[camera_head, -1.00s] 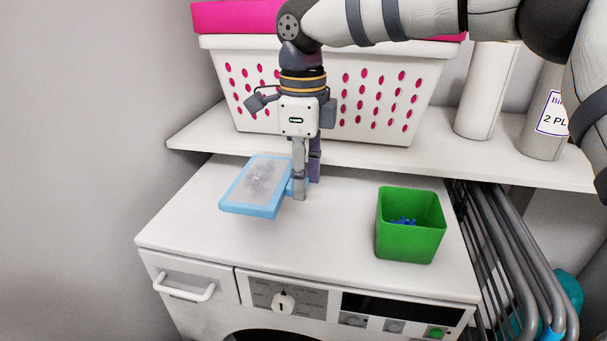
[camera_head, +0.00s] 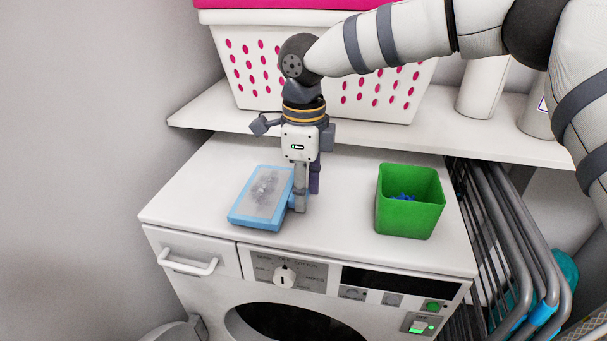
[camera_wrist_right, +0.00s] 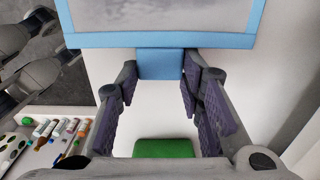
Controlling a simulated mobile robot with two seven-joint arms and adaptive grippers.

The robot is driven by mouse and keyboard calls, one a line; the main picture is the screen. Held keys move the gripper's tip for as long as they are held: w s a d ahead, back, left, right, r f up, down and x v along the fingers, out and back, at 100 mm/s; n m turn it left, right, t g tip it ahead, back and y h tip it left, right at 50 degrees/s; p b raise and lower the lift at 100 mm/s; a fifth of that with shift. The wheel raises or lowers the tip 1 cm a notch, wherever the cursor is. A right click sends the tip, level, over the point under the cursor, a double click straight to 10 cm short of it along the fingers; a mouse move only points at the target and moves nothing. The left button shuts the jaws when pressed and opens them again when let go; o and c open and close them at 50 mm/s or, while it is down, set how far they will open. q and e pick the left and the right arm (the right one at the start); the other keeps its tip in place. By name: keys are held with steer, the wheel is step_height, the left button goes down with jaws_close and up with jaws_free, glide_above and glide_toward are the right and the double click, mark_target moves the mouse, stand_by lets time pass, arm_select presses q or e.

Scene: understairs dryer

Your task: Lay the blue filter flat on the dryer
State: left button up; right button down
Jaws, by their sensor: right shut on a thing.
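The blue filter (camera_head: 262,195), a flat tray-like frame with a grey mesh panel, is at the left-middle of the white dryer's (camera_head: 368,212) top. It lies nearly level, mesh side up, at or just above the surface; I cannot tell whether it touches. My right gripper (camera_head: 307,200) points down at the filter's right side and is shut on its blue tab. In the right wrist view the tab (camera_wrist_right: 160,64) sits between the finger pads, with the filter frame beyond. My left gripper is not in view.
A green open box (camera_head: 410,215) with small blue items stands on the dryer's right. Behind is a white shelf (camera_head: 385,139) with a perforated laundry basket (camera_head: 255,75) and white cylinders (camera_head: 487,85). Grey folding racks (camera_head: 510,240) stand at right. The dryer's front left corner is clear.

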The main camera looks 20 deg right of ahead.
steer(key=c, duration=1)
jaws_free()
step_height(320, 180, up, 12)
steer(key=shift+f, duration=0.1)
